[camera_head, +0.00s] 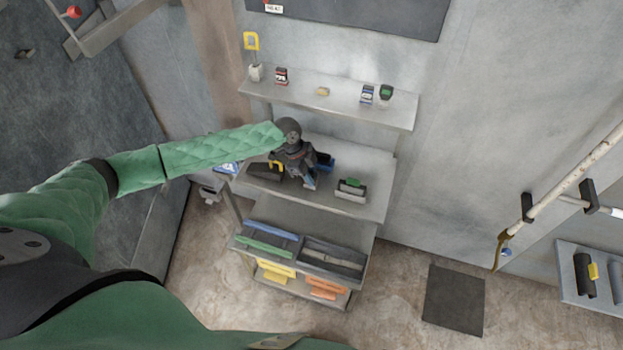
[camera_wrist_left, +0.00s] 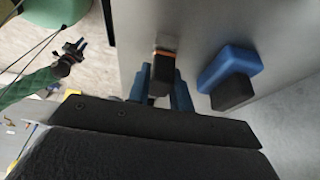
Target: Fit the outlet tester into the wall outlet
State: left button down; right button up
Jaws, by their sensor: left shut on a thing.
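My left gripper (camera_head: 309,181) is over the middle shelf of the metal rack. In the left wrist view its blue fingers (camera_wrist_left: 161,92) are shut on a small black piece with an orange band (camera_wrist_left: 163,70), which appears to be the outlet tester. The tester lies close to the grey shelf surface; I cannot tell whether they touch. In the head view the gripper mostly hides it. I cannot make out a wall outlet in either view. My right gripper (camera_wrist_left: 75,50) shows small at the left of the left wrist view, and its jaws are unclear.
A blue block with a black part (camera_wrist_left: 228,72) sits beside the held piece. A grey-and-green item (camera_head: 351,190) stands right on the middle shelf (camera_head: 374,205). The upper shelf (camera_head: 343,108) holds several small items. Bins (camera_head: 332,258) fill the level below. A dark mat (camera_head: 454,300) lies on the floor.

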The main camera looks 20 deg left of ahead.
aim_at(311, 174)
dwell(0.4)
pick_arm(q)
jog(key=shift+r, duration=0.15)
jog(key=shift+r+p, duration=0.15)
jog(key=shift+p, duration=0.2)
jog(key=shift+r+p, duration=0.75)
dwell(1.3)
jog(key=shift+r, duration=0.15)
jog(key=shift+r+p, duration=1.8)
jog(key=shift+r, duration=0.85)
